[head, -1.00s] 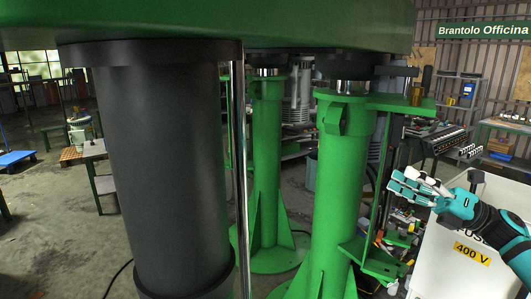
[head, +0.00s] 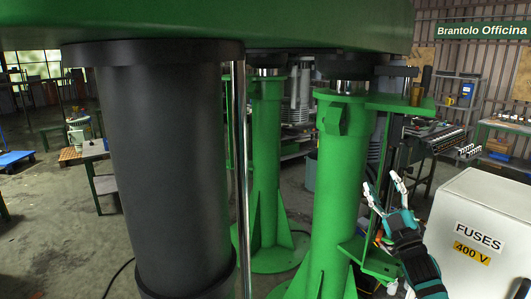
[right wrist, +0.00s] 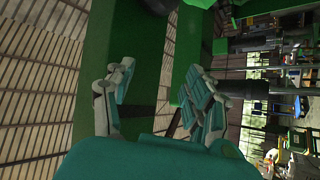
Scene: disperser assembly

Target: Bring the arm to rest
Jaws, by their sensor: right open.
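My right gripper (head: 382,193) is in the lower right of the head view, with its teal and white fingers spread apart and pointing up. It stands between the green machine column and the white fuse box, and nothing is between its fingers. In the right wrist view the same gripper (right wrist: 160,95) shows its fingers apart and empty, with green machine structure beyond them. My left gripper is not in the head view.
The dark cylinder (head: 170,165) and green column (head: 340,170) stand close in front, under the green plate (head: 210,20). The white fuse box (head: 480,225) marked 400 V is right of my right arm. A green bracket (head: 375,262) is near the gripper's left.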

